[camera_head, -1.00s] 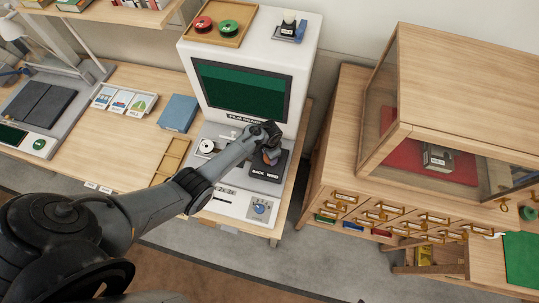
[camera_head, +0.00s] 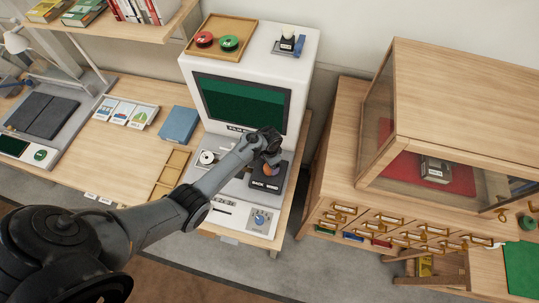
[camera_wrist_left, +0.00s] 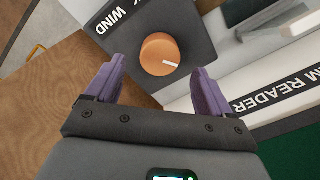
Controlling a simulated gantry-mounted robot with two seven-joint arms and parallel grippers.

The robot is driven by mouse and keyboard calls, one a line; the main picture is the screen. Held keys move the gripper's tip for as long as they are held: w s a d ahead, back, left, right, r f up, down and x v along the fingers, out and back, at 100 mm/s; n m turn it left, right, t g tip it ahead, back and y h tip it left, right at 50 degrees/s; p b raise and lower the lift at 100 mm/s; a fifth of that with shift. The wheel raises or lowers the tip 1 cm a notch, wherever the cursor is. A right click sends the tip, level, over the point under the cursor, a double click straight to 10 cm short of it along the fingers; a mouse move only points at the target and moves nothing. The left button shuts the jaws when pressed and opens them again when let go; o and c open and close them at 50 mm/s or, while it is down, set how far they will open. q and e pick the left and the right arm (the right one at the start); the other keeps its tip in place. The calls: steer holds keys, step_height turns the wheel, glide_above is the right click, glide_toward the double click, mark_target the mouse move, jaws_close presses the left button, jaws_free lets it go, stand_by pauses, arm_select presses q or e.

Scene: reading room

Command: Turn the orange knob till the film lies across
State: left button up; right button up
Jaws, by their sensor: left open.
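The film reader (camera_head: 250,55) is a white machine with a dark green screen (camera_head: 242,100). The orange knob (camera_wrist_left: 160,54) sits on the dark block marked WIND and carries a pale pointer line. In the head view the knob (camera_head: 268,170) shows partly beside my gripper. My left gripper (camera_head: 269,160) is just above it. In the left wrist view its two purple fingers (camera_wrist_left: 155,90) are open, with the knob ahead between them, and I see no contact. No film shows lying across the screen. My right gripper is not in view.
A wooden tray with a red and a green reel (camera_head: 217,38) sits on top of the reader. A blue dial (camera_head: 260,218) is on the front panel. A wooden cabinet with a display case (camera_head: 455,95) stands at the right. Bare desk (camera_head: 120,150) lies at the left.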

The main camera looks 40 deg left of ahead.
arm_select(q)
step_height(320, 180, up, 7)
steer(key=shift+f+p, duration=0.2)
steer(key=shift+p, duration=0.1)
steer(key=shift+s+d+f, duration=0.1)
